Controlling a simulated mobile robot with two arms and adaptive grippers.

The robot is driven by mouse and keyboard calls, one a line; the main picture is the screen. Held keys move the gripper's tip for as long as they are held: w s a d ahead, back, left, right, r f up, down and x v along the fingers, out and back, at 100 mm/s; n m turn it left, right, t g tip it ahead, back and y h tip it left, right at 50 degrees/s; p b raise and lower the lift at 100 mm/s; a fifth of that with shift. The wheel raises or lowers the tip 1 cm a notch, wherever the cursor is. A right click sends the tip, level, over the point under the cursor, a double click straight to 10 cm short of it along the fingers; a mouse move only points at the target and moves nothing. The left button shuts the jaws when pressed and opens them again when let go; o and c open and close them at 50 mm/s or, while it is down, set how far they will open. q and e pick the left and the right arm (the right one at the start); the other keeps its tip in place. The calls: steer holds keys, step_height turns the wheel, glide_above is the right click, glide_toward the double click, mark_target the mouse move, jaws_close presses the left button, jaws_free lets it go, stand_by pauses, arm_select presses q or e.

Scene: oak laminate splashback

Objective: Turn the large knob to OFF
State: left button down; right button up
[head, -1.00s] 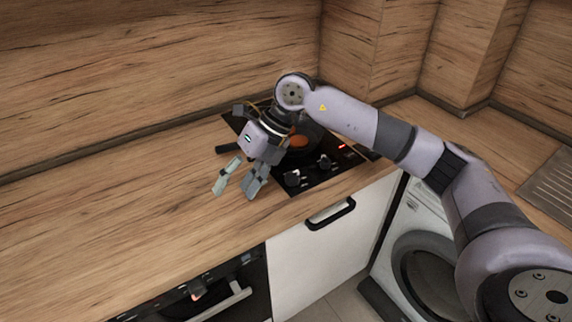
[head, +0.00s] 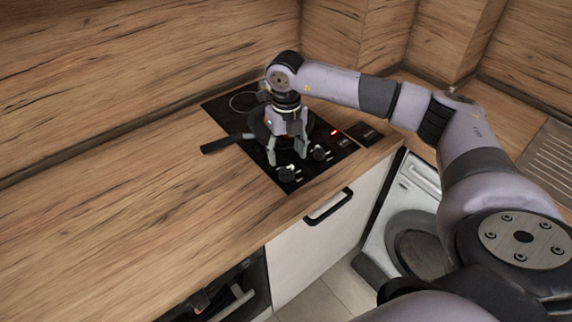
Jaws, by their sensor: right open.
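Two dark knobs with pale marks sit on the front part of the black hob (head: 345,145). The nearer knob (head: 289,174) is at the left and the other knob (head: 320,153) is to its right. I cannot tell which is the large one, or read their settings. My right gripper (head: 287,158) points down over the hob, fingers apart and empty. Its fingertips are just behind the nearer knob and left of the other; I cannot tell whether they touch anything. My left gripper is out of view.
A dark pan with a long handle (head: 225,143) stands on the hob behind my right gripper, partly hidden by it. A small red light (head: 333,132) glows on the hob. The wooden worktop (head: 120,210) at left is clear. A washing machine (head: 405,225) stands below right.

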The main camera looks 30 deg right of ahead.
mark_target(287, 168)
step_height(287, 168, down, 3)
steer(key=shift+s+f+p, duration=0.1)
steer(key=shift+s+p, duration=0.05)
steer(key=shift+p, duration=0.15)
step_height(287, 168, down, 2)
steer(key=shift+f, duration=0.65)
steer(key=c, duration=1.2)
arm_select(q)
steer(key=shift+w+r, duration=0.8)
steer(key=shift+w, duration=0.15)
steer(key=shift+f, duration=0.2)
